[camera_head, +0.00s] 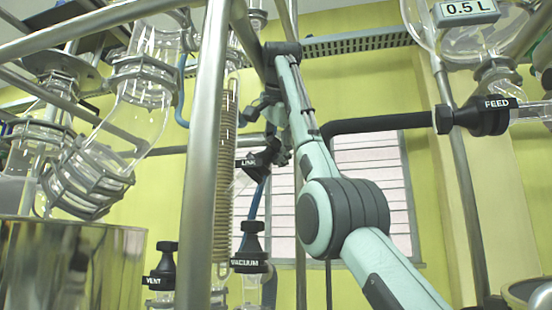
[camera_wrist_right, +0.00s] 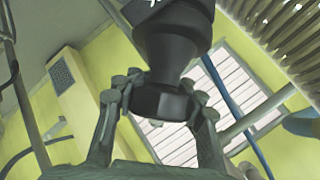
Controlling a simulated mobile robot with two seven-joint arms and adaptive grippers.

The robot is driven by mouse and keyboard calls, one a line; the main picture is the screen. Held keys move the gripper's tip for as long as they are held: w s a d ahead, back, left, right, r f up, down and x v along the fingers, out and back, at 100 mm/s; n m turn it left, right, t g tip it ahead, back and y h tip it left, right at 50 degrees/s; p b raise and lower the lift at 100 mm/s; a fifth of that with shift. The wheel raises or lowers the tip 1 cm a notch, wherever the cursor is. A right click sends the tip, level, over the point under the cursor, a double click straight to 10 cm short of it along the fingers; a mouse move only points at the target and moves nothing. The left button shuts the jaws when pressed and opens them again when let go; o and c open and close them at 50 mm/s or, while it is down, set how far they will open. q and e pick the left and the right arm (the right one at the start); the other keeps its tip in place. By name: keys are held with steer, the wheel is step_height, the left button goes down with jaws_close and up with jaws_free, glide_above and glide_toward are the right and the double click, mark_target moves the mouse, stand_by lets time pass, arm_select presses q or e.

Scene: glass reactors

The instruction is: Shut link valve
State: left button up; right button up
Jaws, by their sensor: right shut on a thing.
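The link valve (camera_head: 257,161) is a black knob with a white "LINK" label, near the middle of the head view and seen at a tilt. My right gripper (camera_head: 272,117) reaches it from my pale green arm and is partly hidden behind the arm and a metal post. In the right wrist view the valve's black body (camera_wrist_right: 172,45) hangs from the top. My right gripper (camera_wrist_right: 158,100) has its fingers on both sides of the faceted black knob end and is shut on it. My left gripper is not in view.
The vacuum valve (camera_head: 250,248) and vent valve (camera_head: 162,268) are below. The feed valve (camera_head: 487,117) is at the right. Steel posts (camera_head: 207,150), a coiled tube (camera_head: 228,180) and glass pipes (camera_head: 140,100) crowd the left. A steel vessel (camera_head: 70,265) stands lower left.

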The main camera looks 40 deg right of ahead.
steer(key=shift+r, duration=0.1)
steer(key=o, duration=1.4)
steer(key=shift+c, duration=0.2)
